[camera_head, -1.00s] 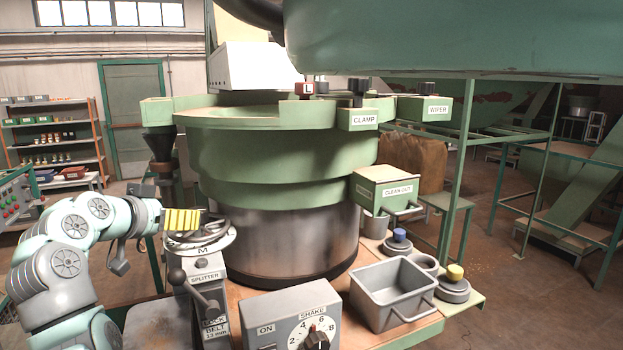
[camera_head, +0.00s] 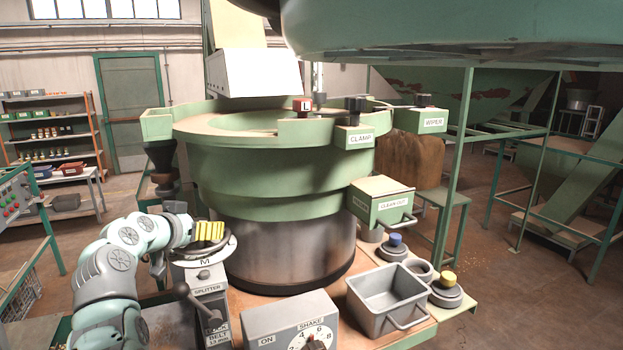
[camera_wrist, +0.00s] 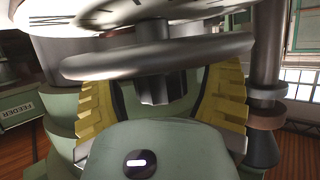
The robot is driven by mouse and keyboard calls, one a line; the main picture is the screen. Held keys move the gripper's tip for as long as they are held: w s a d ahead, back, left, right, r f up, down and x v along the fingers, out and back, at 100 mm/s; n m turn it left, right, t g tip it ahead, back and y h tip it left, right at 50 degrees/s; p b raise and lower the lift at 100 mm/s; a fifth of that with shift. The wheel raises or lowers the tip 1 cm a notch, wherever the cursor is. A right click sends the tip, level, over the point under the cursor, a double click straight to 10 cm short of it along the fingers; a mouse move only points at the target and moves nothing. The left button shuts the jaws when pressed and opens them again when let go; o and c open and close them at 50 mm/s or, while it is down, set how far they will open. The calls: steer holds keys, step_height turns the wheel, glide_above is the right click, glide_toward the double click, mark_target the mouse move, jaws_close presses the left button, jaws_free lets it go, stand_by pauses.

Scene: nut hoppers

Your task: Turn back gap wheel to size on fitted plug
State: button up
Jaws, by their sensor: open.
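A handwheel (camera_head: 228,251) with a pale rim marked M sits on top of the grey splitter post (camera_head: 203,290). My gripper (camera_head: 208,231) with yellow ribbed fingers is at the wheel's upper side in the head view and hides part of it. In the wrist view the fingers stand apart to either side, with a grey ring (camera_wrist: 155,62) and a dark fluted hub (camera_wrist: 160,90) between or beyond them. A pale disc with tick marks (camera_wrist: 150,14) shows above the ring. I cannot tell whether the fingers touch the wheel. I cannot make out a fitted plug.
The green bowl (camera_head: 265,172) on its steel drum stands just behind the wheel. A lever (camera_head: 184,290) stands at the post's front. A shake control box (camera_head: 290,325), a grey bin (camera_head: 388,298), and blue-topped (camera_head: 394,246) and yellow-topped (camera_head: 446,287) pieces lie rightward.

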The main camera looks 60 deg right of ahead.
steer(key=shift+o, duration=0.3)
steer(key=c, duration=1.2)
steer(key=shift+s+n+t+y, duration=0.1)
steer(key=shift+n+t+y, duration=0.2)
steer(key=shift+n+t, duration=0.35)
steer(key=shift+c, duration=0.2)
steer(key=shift+n+t+y+p, duration=0.5)
steer(key=shift+n+t+p, duration=0.05)
steer(key=shift+n+t, duration=0.3)
steer(key=o, duration=1.2)
steer(key=shift+a, duration=0.15)
